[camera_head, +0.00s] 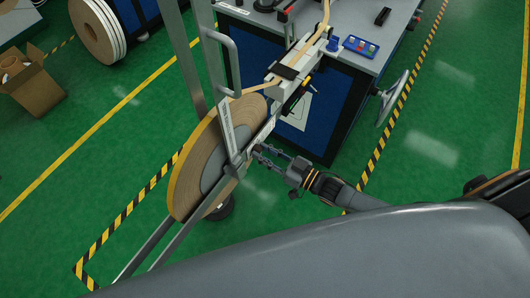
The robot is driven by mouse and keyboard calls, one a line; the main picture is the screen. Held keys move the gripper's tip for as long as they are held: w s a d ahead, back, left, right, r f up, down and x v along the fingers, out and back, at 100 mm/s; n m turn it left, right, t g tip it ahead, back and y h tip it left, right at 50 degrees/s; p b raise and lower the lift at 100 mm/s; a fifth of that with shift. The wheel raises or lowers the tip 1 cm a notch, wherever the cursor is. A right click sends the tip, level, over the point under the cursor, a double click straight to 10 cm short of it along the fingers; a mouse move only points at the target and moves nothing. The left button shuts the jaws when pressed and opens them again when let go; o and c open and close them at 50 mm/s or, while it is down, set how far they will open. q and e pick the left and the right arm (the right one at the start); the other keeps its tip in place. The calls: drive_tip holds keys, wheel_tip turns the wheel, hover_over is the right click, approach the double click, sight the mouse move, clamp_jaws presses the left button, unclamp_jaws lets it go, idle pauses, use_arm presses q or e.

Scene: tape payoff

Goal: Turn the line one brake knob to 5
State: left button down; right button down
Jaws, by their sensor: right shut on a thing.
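My right gripper (262,153) reaches in from the lower right. Its fingers are closed at the metal upright beside the hub of a large tape reel (190,170). The line one brake knob sits between the fingertips and is mostly hidden by them, so its scale and setting cannot be read. The reel stands upright on a metal payoff frame (232,135), with a tan tape side and a yellow rim. My left gripper is not in view.
A blue machine with a grey top (385,50) stands behind, with a handwheel (393,98) on its right side. A cardboard box (32,88) and spare rolls (97,30) are at the upper left. The green floor has striped tape lines.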

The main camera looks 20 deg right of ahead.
drive_tip(key=shift+f+m, duration=0.1)
drive_tip(key=shift+m, duration=1)
drive_tip(key=c, duration=1.1)
unclamp_jaws()
drive_tip(key=shift+s, duration=0.1)
drive_tip(key=v, duration=1.2)
